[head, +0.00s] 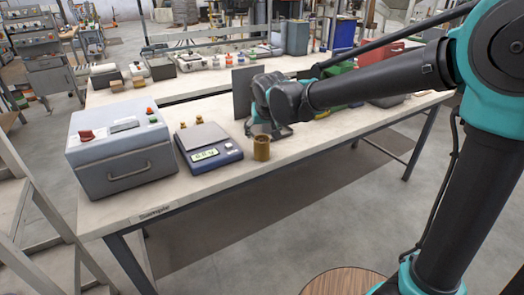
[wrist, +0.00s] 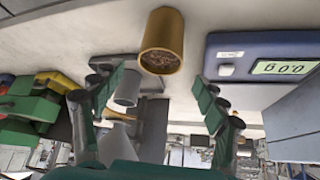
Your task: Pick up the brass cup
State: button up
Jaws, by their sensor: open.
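The brass cup (head: 261,149) stands upright near the front edge of the table, just right of the scale. In the wrist view the brass cup (wrist: 160,35) shows at top centre, its open mouth towards the camera and something brown inside. My gripper (head: 262,128) is behind the cup in the head view, partly hidden by my wrist. In the wrist view my gripper (wrist: 155,88) is open, with its two green-padded fingers wide apart. The cup appears beyond the fingertips, roughly in line with the gap, and nothing is held.
The scale (head: 208,150) with small brass weights is close left of the cup. A grey box (head: 122,150) with a handle stands farther left. A dark upright panel (head: 243,90) is behind my gripper. The table's front edge is close to the cup.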

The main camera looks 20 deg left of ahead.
aim_at(262, 139)
jog(key=shift+x, duration=2.75)
jog(key=shift+s+d+f, duration=0.15)
jog(key=shift+d, duration=0.05)
jog(key=c, duration=1.3)
jog(key=shift+o, duration=0.2)
